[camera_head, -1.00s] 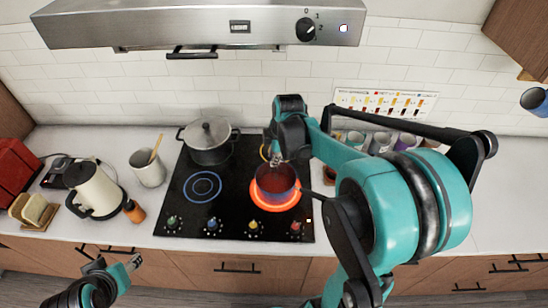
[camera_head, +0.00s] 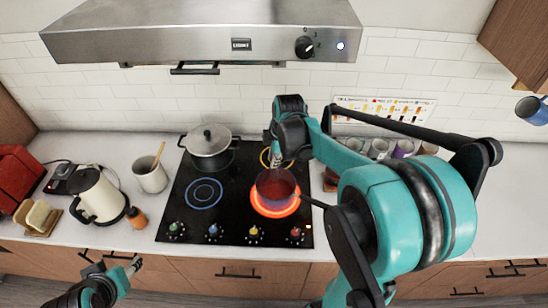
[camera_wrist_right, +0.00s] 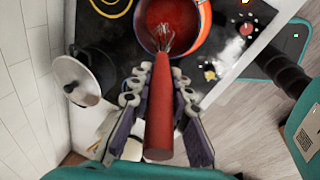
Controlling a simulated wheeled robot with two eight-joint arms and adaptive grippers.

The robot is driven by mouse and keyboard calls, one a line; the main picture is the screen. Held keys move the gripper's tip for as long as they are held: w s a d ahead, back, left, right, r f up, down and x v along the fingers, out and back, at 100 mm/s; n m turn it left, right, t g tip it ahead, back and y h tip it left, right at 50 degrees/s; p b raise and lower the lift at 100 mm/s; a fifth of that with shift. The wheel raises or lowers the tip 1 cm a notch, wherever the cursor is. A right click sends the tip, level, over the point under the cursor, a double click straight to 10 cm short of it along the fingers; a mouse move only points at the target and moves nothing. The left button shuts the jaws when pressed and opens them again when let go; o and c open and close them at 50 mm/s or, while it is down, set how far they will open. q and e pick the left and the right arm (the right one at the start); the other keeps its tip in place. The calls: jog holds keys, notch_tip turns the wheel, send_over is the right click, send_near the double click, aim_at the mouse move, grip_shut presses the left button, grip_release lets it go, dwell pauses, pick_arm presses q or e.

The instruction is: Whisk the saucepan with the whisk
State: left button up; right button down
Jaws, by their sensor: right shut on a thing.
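The saucepan (camera_head: 291,184) with red contents stands on the glowing front right burner, its handle to the right. It also shows at the top of the wrist view (camera_wrist_right: 201,27). My right gripper (camera_wrist_right: 157,90) is shut on the red handle of the whisk (camera_wrist_right: 160,118). The whisk's wire end reaches into the saucepan's opening over the red contents; how deep it goes is hard to tell. In the head view the right gripper (camera_head: 276,152) is just behind the saucepan and partly hidden by its own arm. My left gripper (camera_head: 134,264) is low on the left, away from the stove; its finger state is unclear.
A lidded pot (camera_head: 209,148) sits on the back left of the black cooktop (camera_head: 180,212). A kettle (camera_head: 97,195), a utensil crock (camera_head: 150,178) and an orange bottle (camera_head: 137,218) stand to the left. Several mugs (camera_head: 379,148) stand behind my right arm. The range hood (camera_head: 200,35) hangs above.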

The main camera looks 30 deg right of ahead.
jog(key=shift+r, duration=0.15)
notch_tip(320, 180, up, 5)
jog(key=p, duration=0.3)
jog(key=shift+p, duration=0.4)
jog(key=shift+f, duration=0.2)
